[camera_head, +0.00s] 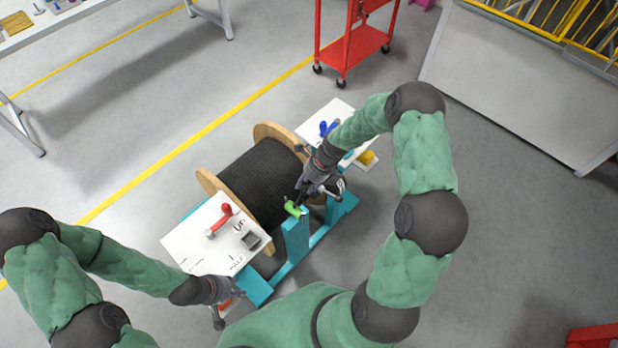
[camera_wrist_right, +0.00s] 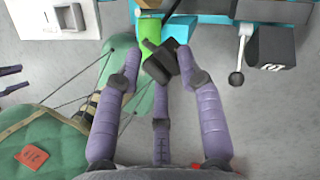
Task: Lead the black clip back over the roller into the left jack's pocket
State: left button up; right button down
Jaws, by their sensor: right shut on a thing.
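The black clip (camera_wrist_right: 160,62) is between the fingers of my right gripper (camera_wrist_right: 158,55), which is shut on it. In the wrist view the clip is close beside the green roller (camera_wrist_right: 150,48); I cannot tell whether they touch. In the head view my right gripper (camera_head: 304,195) is just above the roller (camera_head: 293,209), on top of a teal post. The left jack's white plate (camera_head: 195,240) carries a small grey pocket (camera_head: 251,240), also in the wrist view (camera_wrist_right: 70,18). My left gripper (camera_head: 220,312) is low beside that plate's front corner; its fingers are too small to read.
The wooden reel with black cable (camera_head: 262,170) stands behind the roller. A red handle (camera_head: 222,217) is on the left plate, a blue one (camera_head: 327,128) on the right plate (camera_head: 345,118).

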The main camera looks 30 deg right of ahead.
jog(key=s+a, duration=0.4)
jog(key=a, duration=0.8)
jog(key=shift+s+b, duration=0.2)
jog(key=shift+b, duration=0.15)
jog(key=shift+a, duration=0.15)
dwell(0.3)
